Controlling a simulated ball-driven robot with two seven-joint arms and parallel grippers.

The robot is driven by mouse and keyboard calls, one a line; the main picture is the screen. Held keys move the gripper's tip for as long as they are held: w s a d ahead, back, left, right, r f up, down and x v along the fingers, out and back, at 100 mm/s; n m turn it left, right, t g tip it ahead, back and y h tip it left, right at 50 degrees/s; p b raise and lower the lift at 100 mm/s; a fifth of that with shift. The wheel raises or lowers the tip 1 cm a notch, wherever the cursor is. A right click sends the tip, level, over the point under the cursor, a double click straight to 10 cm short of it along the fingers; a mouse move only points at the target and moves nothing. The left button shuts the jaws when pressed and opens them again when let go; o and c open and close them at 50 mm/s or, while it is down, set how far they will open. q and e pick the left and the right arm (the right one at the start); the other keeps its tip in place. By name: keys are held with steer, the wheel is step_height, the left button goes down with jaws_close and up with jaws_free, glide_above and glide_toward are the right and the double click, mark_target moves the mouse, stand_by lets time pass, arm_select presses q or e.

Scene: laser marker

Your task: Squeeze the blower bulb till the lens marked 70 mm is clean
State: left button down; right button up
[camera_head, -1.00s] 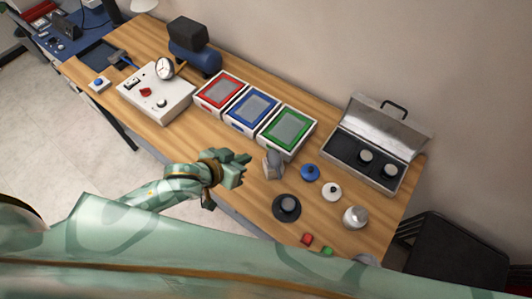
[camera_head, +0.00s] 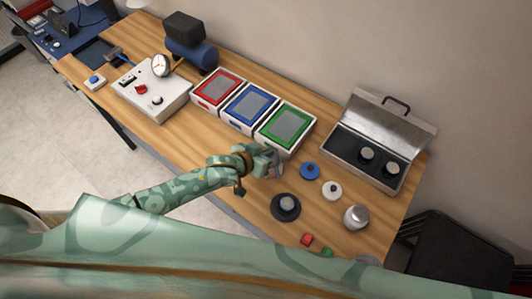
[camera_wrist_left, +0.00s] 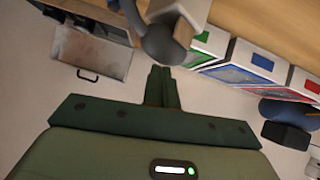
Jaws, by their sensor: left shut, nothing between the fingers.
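My left gripper (camera_head: 270,160) is shut with nothing between its fingers. In the left wrist view its closed fingers (camera_wrist_left: 161,88) point at a grey rounded thing (camera_wrist_left: 166,44) that looks like the blower bulb. I cannot tell whether they touch it. In the head view the gripper mostly hides this bulb (camera_head: 279,168). A dark round lens (camera_head: 286,203) sits on a black disc just in front. Two more dark lenses, one at left (camera_head: 367,153) and one at right (camera_head: 392,168), sit in an open silver case (camera_head: 334,153). No 70 mm marking is legible. My right gripper is not in view.
Red (camera_head: 217,88), blue (camera_head: 249,106) and green (camera_head: 285,126) framed boxes stand behind the gripper. A blue knob (camera_head: 309,171), a white knob (camera_head: 332,190) and a silver canister (camera_head: 356,217) stand to the right. Red (camera_head: 307,239) and green (camera_head: 327,252) blocks lie near the front edge.

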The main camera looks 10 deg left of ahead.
arm_select(q)
steer(key=shift+f, duration=0.15)
steer(key=shift+f+b, duration=0.35)
steer(key=shift+f, duration=0.5)
steer(key=shift+s, duration=0.1)
steer(key=s+a+r+p, duration=0.4)
steer(key=s+r+p, duration=0.2)
steer(key=r, duration=0.4)
steer(key=shift+s+a+r, duration=0.15)
steer(key=shift+s+a, duration=0.15)
steer(key=shift+s, duration=0.3)
